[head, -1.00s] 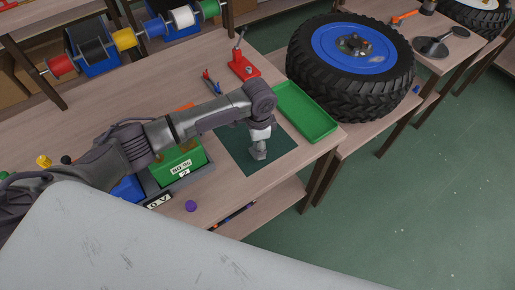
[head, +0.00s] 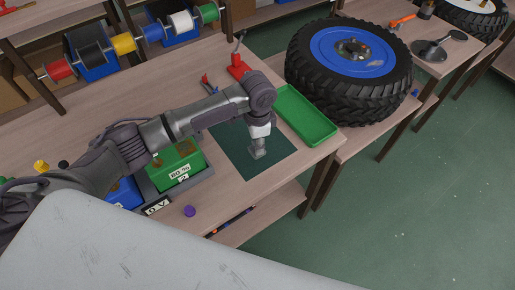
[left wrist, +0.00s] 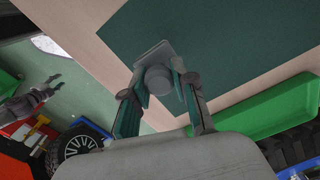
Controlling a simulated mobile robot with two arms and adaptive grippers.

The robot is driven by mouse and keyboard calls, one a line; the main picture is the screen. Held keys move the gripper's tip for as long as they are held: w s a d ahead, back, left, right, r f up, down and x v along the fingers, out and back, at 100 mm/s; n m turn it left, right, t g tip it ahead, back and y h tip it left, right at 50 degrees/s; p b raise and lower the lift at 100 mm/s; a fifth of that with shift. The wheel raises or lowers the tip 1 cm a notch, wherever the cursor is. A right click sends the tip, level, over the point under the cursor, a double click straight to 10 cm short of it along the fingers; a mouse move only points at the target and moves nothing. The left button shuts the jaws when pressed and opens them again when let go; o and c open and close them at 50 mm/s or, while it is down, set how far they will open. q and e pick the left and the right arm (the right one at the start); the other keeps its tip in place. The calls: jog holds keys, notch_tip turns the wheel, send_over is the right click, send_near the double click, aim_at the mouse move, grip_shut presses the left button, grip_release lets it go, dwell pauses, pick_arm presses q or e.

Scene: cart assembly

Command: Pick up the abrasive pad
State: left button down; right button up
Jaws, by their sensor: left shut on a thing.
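The abrasive pad (left wrist: 154,56) looks like a flat grey square plate with a round grey knob in the left wrist view. My left gripper (left wrist: 160,84) is shut on it, with a finger on each side of the knob. In the head view, my left gripper (head: 260,138) points down over the dark green mat (head: 232,146), with the pad (head: 258,153) at its tip. I cannot tell whether the pad touches the mat. A grey jointed shape at the left of the wrist view may be my right gripper (left wrist: 54,83); it is small and unclear.
A green tray (head: 318,132) lies right of the mat. A red clamp (head: 237,68) stands behind.

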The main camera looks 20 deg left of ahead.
pick_arm(q)
jog(key=s+d+r+b, duration=0.1)
jog(key=s+d+r, duration=0.3)
jog(key=d+r, duration=0.4)
jog(key=d, duration=0.2)
jog(key=shift+s+d+b, duration=0.3)
jog(key=shift+d+b, duration=0.05)
